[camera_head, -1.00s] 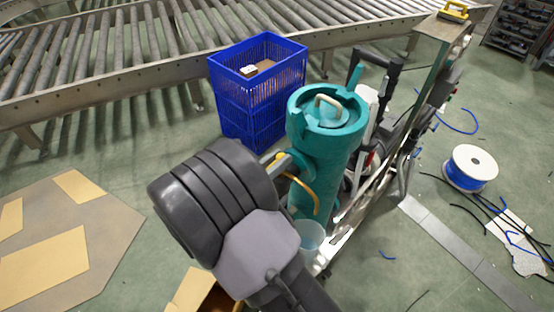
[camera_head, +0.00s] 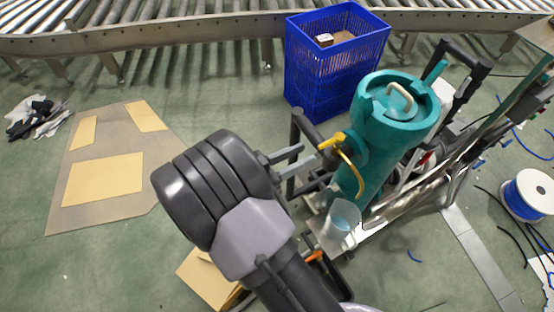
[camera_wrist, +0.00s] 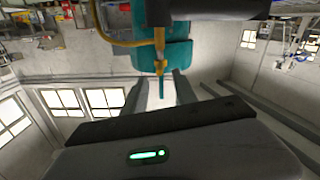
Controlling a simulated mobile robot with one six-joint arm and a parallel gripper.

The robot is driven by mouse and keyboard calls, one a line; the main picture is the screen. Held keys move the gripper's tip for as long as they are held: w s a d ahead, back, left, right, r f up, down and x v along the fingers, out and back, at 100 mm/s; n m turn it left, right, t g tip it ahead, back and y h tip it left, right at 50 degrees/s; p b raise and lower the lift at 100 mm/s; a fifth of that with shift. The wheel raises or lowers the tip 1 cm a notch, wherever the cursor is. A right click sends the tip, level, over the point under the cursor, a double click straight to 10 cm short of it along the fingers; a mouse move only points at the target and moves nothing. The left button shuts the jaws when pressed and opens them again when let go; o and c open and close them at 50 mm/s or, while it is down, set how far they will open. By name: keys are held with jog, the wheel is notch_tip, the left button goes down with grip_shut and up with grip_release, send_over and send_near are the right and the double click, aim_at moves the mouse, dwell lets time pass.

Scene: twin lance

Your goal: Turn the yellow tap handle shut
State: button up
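The yellow tap handle (camera_head: 332,142) sticks out to the left near the upper part of the teal cylinder (camera_head: 392,125). A curved yellow tube hangs below it, above a clear cup (camera_head: 341,218). My gripper (camera_head: 310,166) is left of the tap with its two fingers apart, empty, and a small gap shows between the fingers and the handle. In the wrist view the open fingers (camera_wrist: 161,82) frame the yellow tap part (camera_wrist: 160,62), with a thin teal piece (camera_wrist: 162,92) below it. Whether anything touches cannot be told.
A blue crate (camera_head: 335,70) stands behind the cylinder, in front of the roller conveyor (camera_head: 190,30). A cart frame with rails is on the right. A cable spool (camera_head: 530,192) lies at far right. Flat cardboard (camera_head: 105,180) lies on the open floor at left.

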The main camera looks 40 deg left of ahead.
jog(key=p+v, duration=0.1)
jog(key=v, duration=0.5)
jog(key=shift+s, duration=0.25)
jog(key=shift+a, duration=0.1)
